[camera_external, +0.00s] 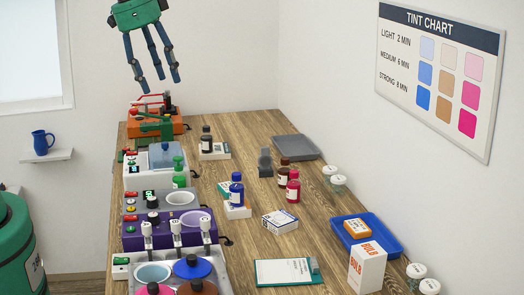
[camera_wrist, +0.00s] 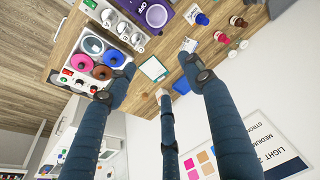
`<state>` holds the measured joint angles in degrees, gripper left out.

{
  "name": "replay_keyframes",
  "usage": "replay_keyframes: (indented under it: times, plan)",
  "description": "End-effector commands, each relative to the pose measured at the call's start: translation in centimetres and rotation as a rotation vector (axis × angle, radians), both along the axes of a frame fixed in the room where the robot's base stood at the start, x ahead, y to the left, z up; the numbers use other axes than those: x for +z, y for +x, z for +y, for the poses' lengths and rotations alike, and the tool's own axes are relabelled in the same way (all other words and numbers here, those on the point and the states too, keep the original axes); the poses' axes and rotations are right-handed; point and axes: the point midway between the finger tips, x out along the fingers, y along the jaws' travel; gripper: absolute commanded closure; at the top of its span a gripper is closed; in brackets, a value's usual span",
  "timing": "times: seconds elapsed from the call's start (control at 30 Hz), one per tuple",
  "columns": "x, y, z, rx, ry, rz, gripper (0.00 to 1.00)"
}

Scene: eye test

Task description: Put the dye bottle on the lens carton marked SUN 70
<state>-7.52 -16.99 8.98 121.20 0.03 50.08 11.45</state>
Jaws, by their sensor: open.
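Several dye bottles stand on the wooden bench: a blue one (camera_external: 236,190) on or right against a small white carton (camera_external: 237,212), a dark brown one (camera_external: 206,140) on or against another carton (camera_external: 219,151), a brown one (camera_external: 283,175) and a pink one (camera_external: 293,188). A white carton (camera_external: 280,222) lies nearer the front with its top clear. I cannot read SUN 70 on any carton or tell which bottle is meant. My gripper (camera_external: 160,82) is open and empty, high above the bench's far left end; its spread fingers fill the wrist view (camera_wrist: 156,90).
Tint machines with dye pots (camera_external: 192,267) line the bench's left side. A clipboard (camera_external: 287,271), a blue tray (camera_external: 365,232), a BULB box (camera_external: 368,268) and white-lidded jars (camera_external: 334,176) stand at front and right. A grey tray (camera_external: 294,147) lies farther back. Bare wood shows between.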

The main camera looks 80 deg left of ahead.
Motion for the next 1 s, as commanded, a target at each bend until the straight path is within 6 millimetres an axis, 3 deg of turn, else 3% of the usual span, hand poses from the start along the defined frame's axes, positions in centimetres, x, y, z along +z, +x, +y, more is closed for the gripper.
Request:
replay_keyframes:
  times: [0.3, 0.6, 0.8, 1.0]
  plan:
    - [2.8, -8.3, -3.4, 0.022, -0.019, -0.089, 0.48]
    - [3.1, -15.5, -5.6, 0.041, -0.046, -0.167, 0.48]
    - [2.7, -18.2, -6.3, 0.051, -0.059, -0.196, 0.48]
    - [2.5, -19.0, -6.5, 0.054, -0.064, -0.203, 0.48]
